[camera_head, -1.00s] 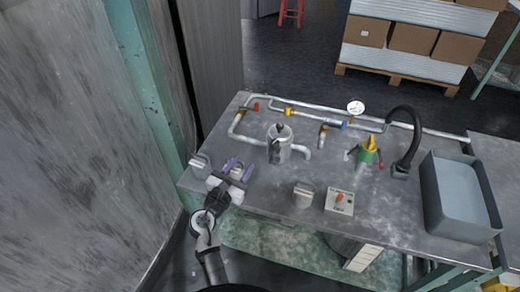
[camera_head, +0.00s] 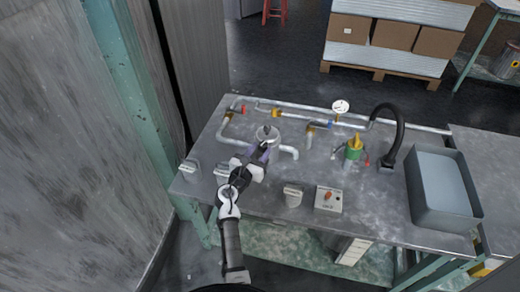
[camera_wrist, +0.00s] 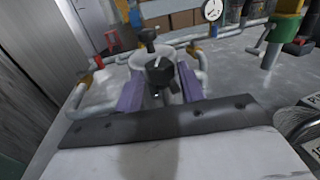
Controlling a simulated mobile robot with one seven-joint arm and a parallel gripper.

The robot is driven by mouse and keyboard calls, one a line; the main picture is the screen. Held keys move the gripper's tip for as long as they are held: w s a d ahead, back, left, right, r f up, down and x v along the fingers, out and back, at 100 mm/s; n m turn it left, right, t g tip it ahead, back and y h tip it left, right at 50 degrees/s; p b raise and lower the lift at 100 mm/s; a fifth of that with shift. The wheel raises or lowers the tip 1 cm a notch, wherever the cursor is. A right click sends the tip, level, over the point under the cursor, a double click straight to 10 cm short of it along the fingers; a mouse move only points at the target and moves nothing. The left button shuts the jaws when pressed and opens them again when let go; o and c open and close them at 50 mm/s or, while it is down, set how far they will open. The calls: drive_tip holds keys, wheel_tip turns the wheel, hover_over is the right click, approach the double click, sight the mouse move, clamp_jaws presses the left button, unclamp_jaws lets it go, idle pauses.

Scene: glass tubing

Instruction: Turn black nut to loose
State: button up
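A silver canister (camera_head: 275,142) stands on the metal table, partly hidden by my gripper in the head view. In the wrist view, a black nut (camera_wrist: 161,71) shaped like a knob sits on the near side of the canister. A second black knob (camera_wrist: 148,36) sits behind it, higher in the picture. My gripper (camera_wrist: 160,86) is open, with one purple finger on each side of the nearer nut. I cannot tell whether the fingers touch it. In the head view, my gripper (camera_head: 257,154) is at the canister's near left side.
Pipes (camera_head: 300,109) with coloured valves and a gauge (camera_head: 341,106) run behind the canister. A green valve (camera_head: 353,150), a black hose (camera_head: 402,130) and a grey bin (camera_head: 440,205) stand to the right. Silver blocks (camera_head: 292,197) and a switch box (camera_head: 329,199) sit near the front edge.

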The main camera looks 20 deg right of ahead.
drive_tip(key=shift+w+d, duration=0.2)
drive_tip(key=c, duration=0.7)
drive_tip(key=shift+s+r+n+t+p, duration=0.15)
drive_tip(key=shift+n+t+p, duration=0.15)
drive_tip(key=shift+p, duration=0.2)
drive_tip(key=t+y+p, duration=0.1)
drive_tip(key=n+y+p, duration=0.1)
drive_tip(key=shift+s+d+r+n+t+y, duration=0.1)
drive_tip(key=shift+d+n+t+y, duration=0.1)
drive_tip(key=shift+n+t+y, duration=0.15)
drive_tip(key=n+t+y+p, duration=0.2)
drive_tip(key=y+p, duration=0.1)
drive_tip(key=shift+s+d+n+y, duration=0.1)
drive_tip(key=shift+d+n+y, duration=0.1)
drive_tip(key=shift+n+y, duration=0.05)
drive_tip(key=shift+d+f+n+t+y+p, duration=0.1)
drive_tip(key=shift+n+t+y+p, duration=0.1)
drive_tip(key=shift+n+y+p, duration=0.2)
drive_tip(key=shift+f+n+t+y+p, duration=0.1)
drive_tip(key=shift+n+t+y+p, duration=0.15)
drive_tip(key=shift+y, duration=0.25)
